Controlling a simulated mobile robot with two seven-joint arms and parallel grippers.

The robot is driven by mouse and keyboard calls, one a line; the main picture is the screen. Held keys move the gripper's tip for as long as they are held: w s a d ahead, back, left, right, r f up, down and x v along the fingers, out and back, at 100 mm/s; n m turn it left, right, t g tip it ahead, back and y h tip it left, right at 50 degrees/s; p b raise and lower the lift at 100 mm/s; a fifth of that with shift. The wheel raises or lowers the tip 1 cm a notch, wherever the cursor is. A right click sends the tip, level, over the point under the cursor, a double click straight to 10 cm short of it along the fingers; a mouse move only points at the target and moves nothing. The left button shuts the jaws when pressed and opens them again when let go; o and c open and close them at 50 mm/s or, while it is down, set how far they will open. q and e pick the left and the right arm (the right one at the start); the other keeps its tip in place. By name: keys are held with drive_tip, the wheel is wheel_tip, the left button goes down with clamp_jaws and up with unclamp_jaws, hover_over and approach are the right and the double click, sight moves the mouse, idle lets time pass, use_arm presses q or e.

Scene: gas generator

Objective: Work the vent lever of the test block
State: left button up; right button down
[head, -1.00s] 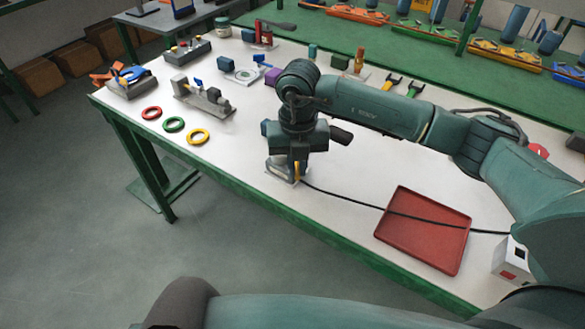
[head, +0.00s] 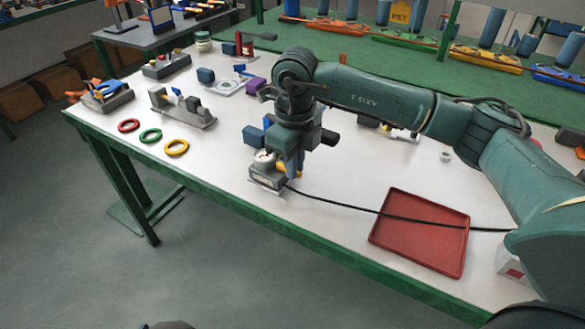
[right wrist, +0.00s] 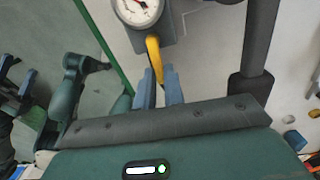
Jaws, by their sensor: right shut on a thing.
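The test block (head: 268,178) is a small grey block with a round white gauge (head: 264,157), near the front edge of the white table. In the right wrist view the gauge (right wrist: 137,10) is at the top, with the yellow vent lever (right wrist: 153,52) reaching down from the block. My right gripper (right wrist: 160,88) is shut on the lever's free end, between its blue-grey fingers. In the head view my right gripper (head: 291,168) points down beside the block and hides most of the lever. My left gripper is not in view.
A black cable (head: 340,204) runs from the block across a red tray (head: 418,265) to the right. Red, green (head: 150,135) and yellow rings lie left of the block. A grey fixture (head: 185,110) stands behind them. The table between rings and block is clear.

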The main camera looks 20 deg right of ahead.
drive_tip(key=shift+w+d+n, duration=0.1)
drive_tip(key=shift+d+n, duration=0.05)
drive_tip(key=shift+n, duration=0.25)
drive_tip(key=c, duration=1.5)
unclamp_jaws()
drive_tip(key=shift+r, duration=0.15)
wheel_tip(320, 180, up, 13)
drive_tip(key=shift+f, duration=0.1)
